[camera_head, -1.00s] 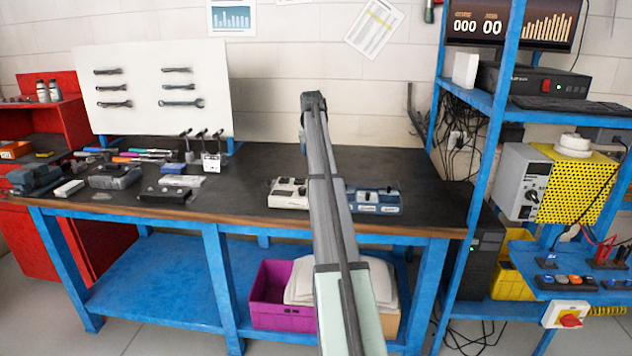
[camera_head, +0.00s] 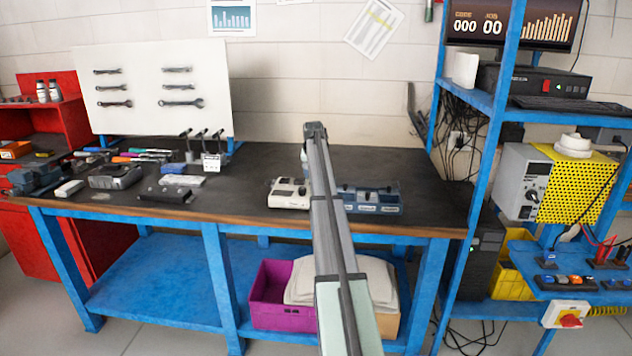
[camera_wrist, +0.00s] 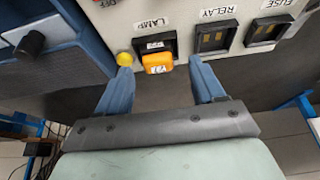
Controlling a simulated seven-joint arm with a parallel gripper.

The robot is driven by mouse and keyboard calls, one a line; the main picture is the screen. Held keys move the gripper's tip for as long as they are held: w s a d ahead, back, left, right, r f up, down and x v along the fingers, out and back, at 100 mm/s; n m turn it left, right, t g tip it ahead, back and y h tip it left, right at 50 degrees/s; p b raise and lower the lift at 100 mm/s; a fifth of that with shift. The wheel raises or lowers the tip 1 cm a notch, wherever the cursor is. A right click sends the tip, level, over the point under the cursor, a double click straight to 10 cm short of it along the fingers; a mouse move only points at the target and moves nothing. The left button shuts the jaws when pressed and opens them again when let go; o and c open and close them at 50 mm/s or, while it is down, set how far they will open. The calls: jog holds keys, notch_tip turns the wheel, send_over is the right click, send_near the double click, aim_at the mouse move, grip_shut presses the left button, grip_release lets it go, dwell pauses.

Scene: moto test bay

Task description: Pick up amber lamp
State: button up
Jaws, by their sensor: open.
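The amber lamp (camera_wrist: 157,62) is a small orange block with a white label on it. It sits in a dark socket marked LAMP on the white panel (camera_wrist: 188,17) in the wrist view. My gripper (camera_wrist: 160,66) is open, with its two blue fingers on either side of the lamp and a gap to the right finger. The left fingertip is close to a small yellow button (camera_wrist: 124,59); I cannot tell if they touch. In the head view the white panel (camera_head: 288,194) stands on the bench, and my arm hides the lamp.
RELAY (camera_wrist: 214,38) and FUSE (camera_wrist: 268,30) sockets lie right of the lamp. A blue unit (camera_wrist: 50,35) with a black knob is at left. The dark bench (camera_head: 250,180) has tools at its left; a blue shelf rack (camera_head: 480,160) stands at right.

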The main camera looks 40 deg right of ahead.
jog(key=shift+d+f, duration=0.1)
jog(key=shift+f, duration=0.15)
jog(key=c, duration=1.1)
